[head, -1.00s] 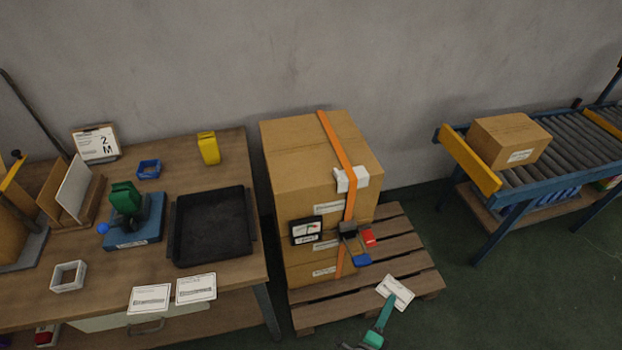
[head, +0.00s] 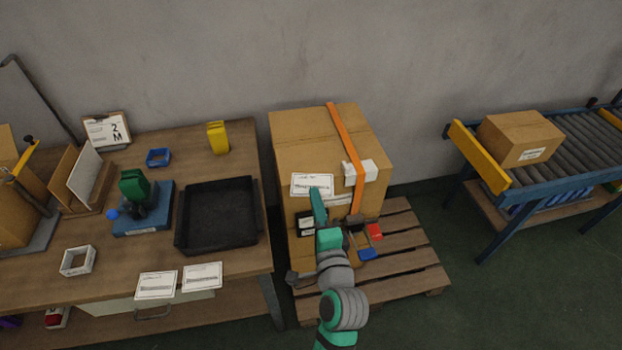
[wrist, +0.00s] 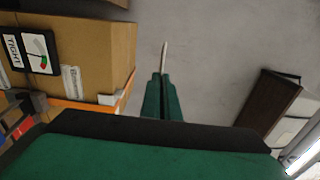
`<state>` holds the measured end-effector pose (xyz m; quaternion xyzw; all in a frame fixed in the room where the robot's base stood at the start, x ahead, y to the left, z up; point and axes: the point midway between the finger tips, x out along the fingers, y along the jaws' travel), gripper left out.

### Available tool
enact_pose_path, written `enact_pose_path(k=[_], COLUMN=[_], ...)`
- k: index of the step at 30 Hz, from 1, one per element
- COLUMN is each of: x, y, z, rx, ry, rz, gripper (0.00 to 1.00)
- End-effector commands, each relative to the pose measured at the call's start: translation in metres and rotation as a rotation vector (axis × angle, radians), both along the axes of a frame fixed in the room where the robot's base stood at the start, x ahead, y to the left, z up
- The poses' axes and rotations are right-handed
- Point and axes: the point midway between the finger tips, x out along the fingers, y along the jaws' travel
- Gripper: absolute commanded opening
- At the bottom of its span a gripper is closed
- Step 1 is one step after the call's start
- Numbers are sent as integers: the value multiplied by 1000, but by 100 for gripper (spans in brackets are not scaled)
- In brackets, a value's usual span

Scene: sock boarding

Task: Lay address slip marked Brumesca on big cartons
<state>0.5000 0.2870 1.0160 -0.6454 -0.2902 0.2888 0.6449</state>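The big cartons (head: 325,158) stand stacked on a wooden pallet, with an orange strap (head: 348,150) around them; they also show at the left of the wrist view (wrist: 92,45). My gripper (head: 317,196) is shut on a white address slip (head: 311,183) by its lower edge and holds it upright before the cartons' front. In the wrist view, my gripper (wrist: 162,82) pinches the slip (wrist: 164,55), seen edge-on, with a gap between it and the carton. Its print is too small to read. Two more slips (head: 157,285) (head: 203,276) lie on the table's front edge.
A black gauge card marked TIGHT (wrist: 30,50) hangs on the cartons' front. A strap buckle with red and blue parts (head: 368,253) is beside it. A black tray (head: 181,243) is on the table at left. A conveyor (head: 560,168) with a small carton (head: 520,140) stands right.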

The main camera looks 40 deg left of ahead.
Motion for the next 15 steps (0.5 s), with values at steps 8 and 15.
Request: enact_pose_path(k=[8,15], x=[15,57], y=[20,50], z=[-4,-27], rx=[-1,0], ry=[2,3], rz=[24,22], gripper=[0,0])
